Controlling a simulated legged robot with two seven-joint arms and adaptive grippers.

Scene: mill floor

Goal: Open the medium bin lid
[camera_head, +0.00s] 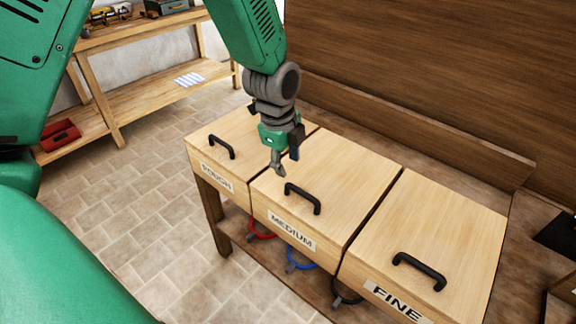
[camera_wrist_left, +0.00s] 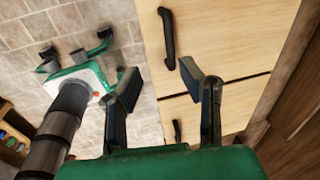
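The medium bin lid (camera_head: 345,178) is light wood, closed flat, with a black bar handle (camera_head: 303,198) near its front edge and a MEDIUM label below. My left gripper (camera_head: 278,170) hangs just behind and left of that handle, above the lid, apart from it and empty. In the left wrist view its fingers (camera_wrist_left: 165,88) are spread, and the handle (camera_wrist_left: 168,38) shows beyond them, up and between the fingertips. What looks like my right gripper (camera_wrist_left: 78,58) shows at the left of the wrist view over the floor, its fingers spread.
The rough bin lid (camera_head: 232,140) lies left and the fine bin lid (camera_head: 440,235) right, both closed with handles. A wooden wall (camera_head: 430,70) stands behind. Red and blue rings (camera_head: 300,262) show under the bins. A shelf (camera_head: 150,90) stands back left; tiled floor is clear.

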